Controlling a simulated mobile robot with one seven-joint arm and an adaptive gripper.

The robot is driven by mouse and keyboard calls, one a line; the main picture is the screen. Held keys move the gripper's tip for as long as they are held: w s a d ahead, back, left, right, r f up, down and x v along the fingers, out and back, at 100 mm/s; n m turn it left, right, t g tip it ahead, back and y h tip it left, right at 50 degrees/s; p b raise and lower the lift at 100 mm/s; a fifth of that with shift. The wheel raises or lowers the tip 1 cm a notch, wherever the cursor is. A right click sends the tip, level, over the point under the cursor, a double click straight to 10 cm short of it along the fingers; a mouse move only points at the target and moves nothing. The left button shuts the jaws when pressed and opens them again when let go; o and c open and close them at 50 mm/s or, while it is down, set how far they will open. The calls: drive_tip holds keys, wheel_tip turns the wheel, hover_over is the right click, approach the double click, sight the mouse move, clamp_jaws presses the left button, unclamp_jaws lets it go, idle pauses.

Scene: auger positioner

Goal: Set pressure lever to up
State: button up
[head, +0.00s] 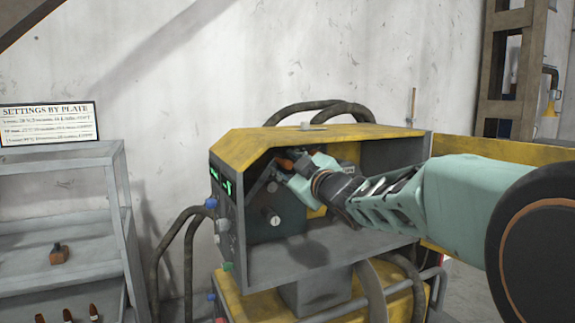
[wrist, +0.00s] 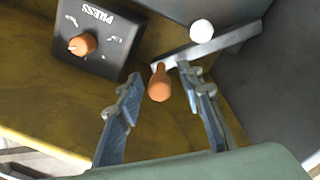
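In the wrist view, an orange handle (wrist: 159,86) shows between the fingertips of my gripper (wrist: 160,74). The blue-grey fingers are spread, with a visible gap on each side of the handle. A black panel marked PRESS (wrist: 97,17) with an orange knob (wrist: 82,44) is at the upper left, apart from the fingers. I cannot tell from the label alone whether the handle or the knob is the pressure lever. In the head view, my gripper (head: 298,172) is inside the open yellow-and-grey machine box (head: 340,267), near its upper left; the fingertips are partly hidden.
A grey bar (wrist: 232,39) with a white round knob (wrist: 201,31) lies close to the right fingertip. The box's walls and roof (head: 320,135) surround my gripper closely. A grey shelf (head: 65,219) and a settings sign (head: 48,123) stand at the left.

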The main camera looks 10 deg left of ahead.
drive_tip(key=v, duration=0.7)
drive_tip(key=shift+s+d, duration=0.1)
drive_tip(key=shift+s, duration=0.1)
